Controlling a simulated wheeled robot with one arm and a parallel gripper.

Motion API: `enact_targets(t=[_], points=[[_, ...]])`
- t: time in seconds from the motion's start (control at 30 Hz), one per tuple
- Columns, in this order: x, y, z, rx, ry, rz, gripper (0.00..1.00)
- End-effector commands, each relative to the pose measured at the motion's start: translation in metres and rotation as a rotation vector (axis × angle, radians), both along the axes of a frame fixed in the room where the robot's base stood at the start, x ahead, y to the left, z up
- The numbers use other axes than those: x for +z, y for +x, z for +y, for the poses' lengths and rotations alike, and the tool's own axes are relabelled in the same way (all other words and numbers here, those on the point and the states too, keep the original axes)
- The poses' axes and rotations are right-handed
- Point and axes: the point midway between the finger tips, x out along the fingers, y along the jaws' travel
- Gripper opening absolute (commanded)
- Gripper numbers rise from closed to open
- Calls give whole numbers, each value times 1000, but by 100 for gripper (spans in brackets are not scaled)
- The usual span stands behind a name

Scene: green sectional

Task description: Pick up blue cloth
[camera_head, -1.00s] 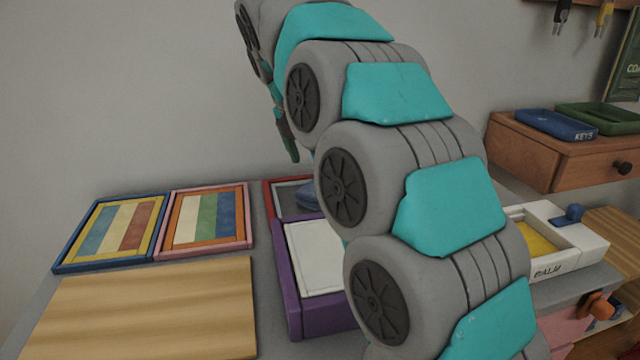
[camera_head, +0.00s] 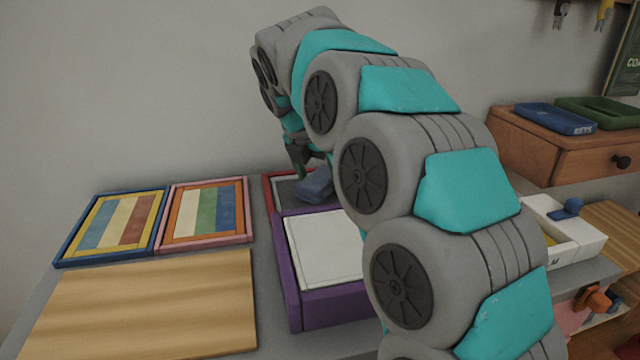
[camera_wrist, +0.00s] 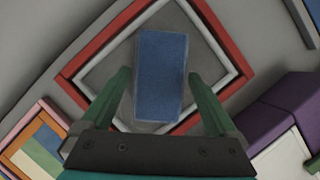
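The blue cloth (camera_head: 316,184) is a small folded blue block lying in a red-rimmed tray (camera_head: 268,196) behind the purple box. In the wrist view the cloth (camera_wrist: 161,76) lies lengthwise between the fingers, on the grey inside of the red tray (camera_wrist: 77,65). My gripper (camera_head: 301,165) is above the tray at the cloth's left in the head view. In the wrist view my gripper (camera_wrist: 160,90) is open, with its green fingers on either side of the cloth and gaps between. My arm hides the right part of the tray in the head view.
A purple box with a white top (camera_head: 292,290) stands in front of the tray. Two framed striped panels (camera_head: 115,225) and a bare wooden board (camera_head: 150,305) lie to the left. A white box (camera_head: 570,235) and a wooden drawer unit (camera_head: 560,155) are at right.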

Motion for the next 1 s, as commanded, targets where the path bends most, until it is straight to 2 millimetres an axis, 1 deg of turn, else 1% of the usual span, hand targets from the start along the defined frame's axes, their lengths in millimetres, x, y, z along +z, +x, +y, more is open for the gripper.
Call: enact_targets(t=[0.03,0.07,0.63,0.67,0.87,1.0], points=[[0,0,0,0,0,0,88],[0,0,0,0,0,0,84],[0,0,0,0,0,0,20],[0,0,0,0,1,1,18],[1,0,0,0,0,0,18],[6,1,0,-1,1,-2,18]])
